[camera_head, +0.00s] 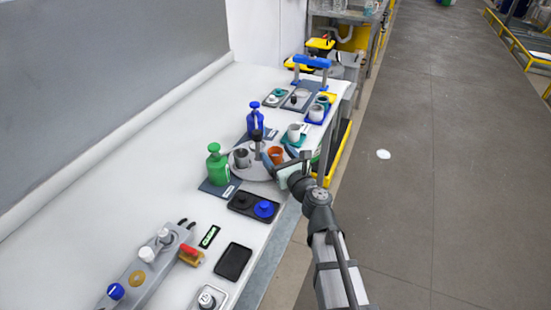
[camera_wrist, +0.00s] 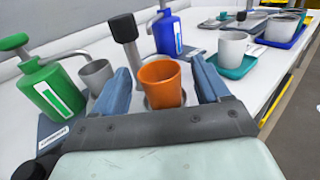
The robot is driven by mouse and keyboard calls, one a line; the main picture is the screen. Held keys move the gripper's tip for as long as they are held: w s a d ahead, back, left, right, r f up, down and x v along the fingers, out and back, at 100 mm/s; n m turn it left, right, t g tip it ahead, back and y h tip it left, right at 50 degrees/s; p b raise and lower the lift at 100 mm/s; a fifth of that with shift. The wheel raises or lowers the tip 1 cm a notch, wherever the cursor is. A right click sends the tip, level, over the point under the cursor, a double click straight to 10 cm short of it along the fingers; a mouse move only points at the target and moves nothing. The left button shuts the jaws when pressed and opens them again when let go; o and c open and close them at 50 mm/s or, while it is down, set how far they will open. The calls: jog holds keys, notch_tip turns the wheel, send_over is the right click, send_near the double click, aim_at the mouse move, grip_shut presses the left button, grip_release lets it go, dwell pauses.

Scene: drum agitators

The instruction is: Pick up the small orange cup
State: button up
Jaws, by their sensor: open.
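The small orange cup (camera_wrist: 162,82) stands upright between the two blue fingers of my gripper (camera_wrist: 165,86) in the wrist view. The fingers are open, with a visible gap on each side of the cup. In the head view the orange cup (camera_head: 276,155) stands at the right part of a round grey tray (camera_head: 252,173), with my gripper (camera_head: 279,160) at it from the right. The lower part of the cup is partly hidden by my gripper in the wrist view.
A grey cup (camera_wrist: 97,75) and a dark-topped post (camera_wrist: 124,32) stand close by. A green bottle (camera_wrist: 52,88) is at the left, a blue bottle (camera_wrist: 167,34) behind. A white cup (camera_wrist: 232,46) stands right on a teal tray (camera_wrist: 236,70). The table's front edge lies near my arm.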

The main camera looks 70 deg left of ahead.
jog(key=c, duration=1.1)
jog(key=shift+r, duration=0.1)
